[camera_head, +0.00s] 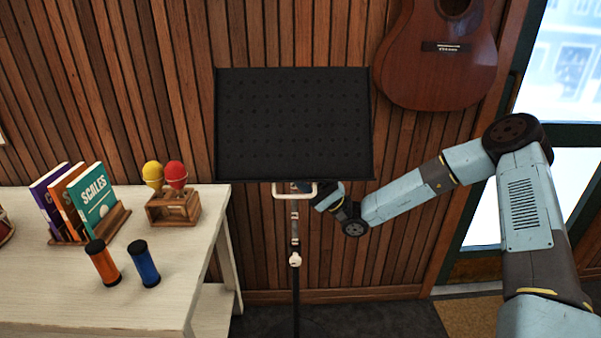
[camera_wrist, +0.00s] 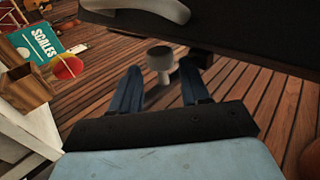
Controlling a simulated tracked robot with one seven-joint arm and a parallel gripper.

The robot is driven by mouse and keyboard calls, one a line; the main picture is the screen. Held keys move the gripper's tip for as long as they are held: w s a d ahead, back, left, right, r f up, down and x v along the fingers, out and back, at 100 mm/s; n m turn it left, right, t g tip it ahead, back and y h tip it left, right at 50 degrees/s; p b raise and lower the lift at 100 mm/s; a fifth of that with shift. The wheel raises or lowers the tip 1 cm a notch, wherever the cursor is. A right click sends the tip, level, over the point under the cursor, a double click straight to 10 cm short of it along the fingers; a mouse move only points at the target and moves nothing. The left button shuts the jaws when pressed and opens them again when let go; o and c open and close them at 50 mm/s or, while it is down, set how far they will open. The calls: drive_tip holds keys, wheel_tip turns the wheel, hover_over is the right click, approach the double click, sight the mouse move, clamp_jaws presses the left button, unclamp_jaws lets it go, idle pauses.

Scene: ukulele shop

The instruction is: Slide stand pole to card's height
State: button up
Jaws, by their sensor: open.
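The music stand has a black perforated desk (camera_head: 293,125), which looms at the top of the wrist view (camera_wrist: 250,35). A white handle (camera_head: 295,196) sits below the desk, and it also shows in the wrist view (camera_wrist: 172,10). The pole (camera_head: 296,275) runs down from there, with a white knob (camera_head: 295,259) partway. My gripper (camera_head: 303,187) is just under the desk, close to the handle, partly hidden. In the wrist view its blue fingers (camera_wrist: 160,80) are apart. A pale, dark-capped stand part (camera_wrist: 160,63) shows between or just beyond them; contact cannot be told. I make out no card.
A white table (camera_head: 120,270) at left holds upright books (camera_head: 95,195), maracas in a wooden box (camera_head: 173,208), an orange shaker (camera_head: 102,262) and a blue shaker (camera_head: 144,263). A guitar (camera_head: 440,60) hangs on the slatted wall. Open floor lies right of the pole.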

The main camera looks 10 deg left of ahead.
drive_tip(key=shift+x, duration=1.05)
drive_tip(key=shift+c, duration=0.3)
clamp_jaws()
